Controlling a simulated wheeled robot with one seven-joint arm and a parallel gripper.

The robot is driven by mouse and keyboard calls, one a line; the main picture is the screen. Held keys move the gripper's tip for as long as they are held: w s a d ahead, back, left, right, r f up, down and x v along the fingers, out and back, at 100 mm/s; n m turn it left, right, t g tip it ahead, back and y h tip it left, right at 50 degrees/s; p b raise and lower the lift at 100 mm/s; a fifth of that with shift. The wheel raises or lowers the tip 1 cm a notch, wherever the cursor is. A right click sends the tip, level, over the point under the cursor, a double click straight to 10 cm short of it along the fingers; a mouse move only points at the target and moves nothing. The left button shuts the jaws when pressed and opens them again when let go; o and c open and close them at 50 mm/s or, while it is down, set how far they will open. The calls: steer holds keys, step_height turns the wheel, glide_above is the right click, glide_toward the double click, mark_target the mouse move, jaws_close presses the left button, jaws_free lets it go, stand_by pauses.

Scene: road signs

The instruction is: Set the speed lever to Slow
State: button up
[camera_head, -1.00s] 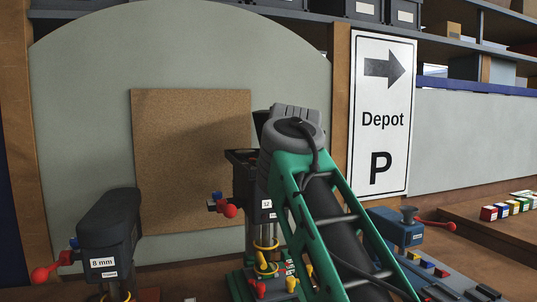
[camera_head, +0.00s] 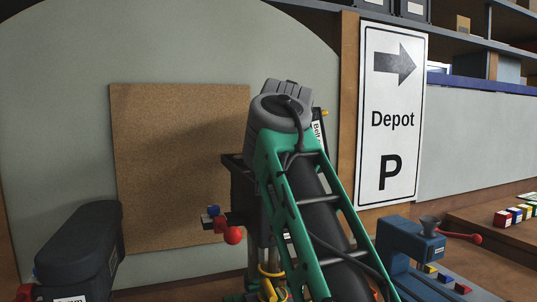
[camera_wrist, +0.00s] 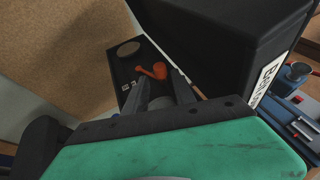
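A dark drill-like machine (camera_head: 240,180) stands behind my green and grey arm in the head view, which covers much of it. In the wrist view an orange-red lever (camera_wrist: 156,71) sits on a dark panel with small pale labels (camera_wrist: 129,86), too small to read; I cannot tell which label the lever points to. My gripper (camera_wrist: 162,88) shows two dark fingers standing apart, with the lever just beyond their tips. Nothing is visibly held. The gripper is hidden behind the arm in the head view.
A black cover (camera_wrist: 225,45) rises close right of the fingers. A red ball knob (camera_head: 232,235) juts from the machine's left side. A dark machine (camera_head: 80,255) stands at left, a blue one (camera_head: 408,250) at right. A brown board (camera_head: 175,165) is behind.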

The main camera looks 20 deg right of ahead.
steer(key=shift+w+f, duration=0.1)
steer(key=shift+w, duration=0.35)
steer(key=p+x, duration=0.1)
steer(key=x, duration=0.6)
steer(key=shift+w+d, duration=0.1)
steer(key=shift+d, duration=0.05)
steer(key=shift+c, duration=0.3)
jaws_close()
stand_by(0.5)
